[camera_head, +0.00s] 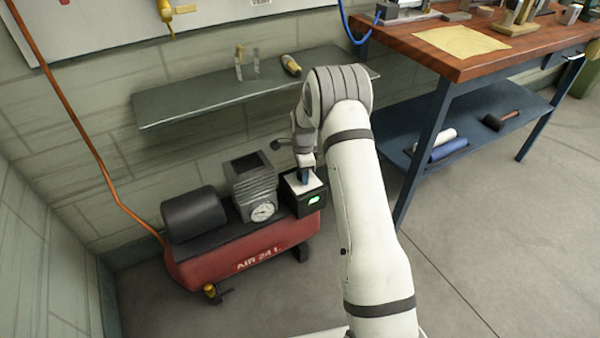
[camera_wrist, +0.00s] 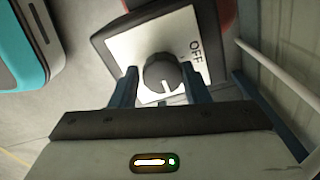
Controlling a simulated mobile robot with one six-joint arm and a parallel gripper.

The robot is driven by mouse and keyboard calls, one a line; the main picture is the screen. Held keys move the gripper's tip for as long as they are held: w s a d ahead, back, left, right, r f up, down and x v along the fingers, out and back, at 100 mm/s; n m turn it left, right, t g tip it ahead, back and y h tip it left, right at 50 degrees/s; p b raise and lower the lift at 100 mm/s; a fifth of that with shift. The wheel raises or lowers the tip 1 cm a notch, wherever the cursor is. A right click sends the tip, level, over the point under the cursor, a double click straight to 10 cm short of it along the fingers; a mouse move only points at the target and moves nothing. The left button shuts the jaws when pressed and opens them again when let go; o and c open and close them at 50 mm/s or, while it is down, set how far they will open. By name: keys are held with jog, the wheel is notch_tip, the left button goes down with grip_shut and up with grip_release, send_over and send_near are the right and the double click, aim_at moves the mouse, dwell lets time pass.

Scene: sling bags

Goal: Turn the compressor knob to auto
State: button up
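The red compressor (camera_head: 240,255), marked "AIR 24 L", stands on the floor by the wall. Its black control box (camera_head: 307,203) with a green light sits at the tank's right end. In the wrist view, the box's white plate (camera_wrist: 125,45) carries a dark round knob (camera_wrist: 160,70) with a white pointer mark toward the bottom of the picture. The label "OFF" (camera_wrist: 195,49) reads at the right; no other label is visible. My gripper (camera_wrist: 160,92) is open, its blue fingers on either side of the knob, with a gap at the left. In the head view my gripper (camera_head: 307,176) is above the box.
A metal wall shelf (camera_head: 210,95) juts out above the compressor. A workbench (camera_head: 470,55) with a blue lower shelf (camera_head: 470,130) stands at the right. An orange hose (camera_head: 85,125) runs down the wall. Floor in front is clear.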

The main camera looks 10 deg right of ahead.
jog(key=o, duration=0.4)
jog(key=shift+s, duration=0.1)
notch_tip(320, 180, up, 8)
jog(key=shift+f+p, duration=0.15)
jog(key=shift+p, duration=0.8)
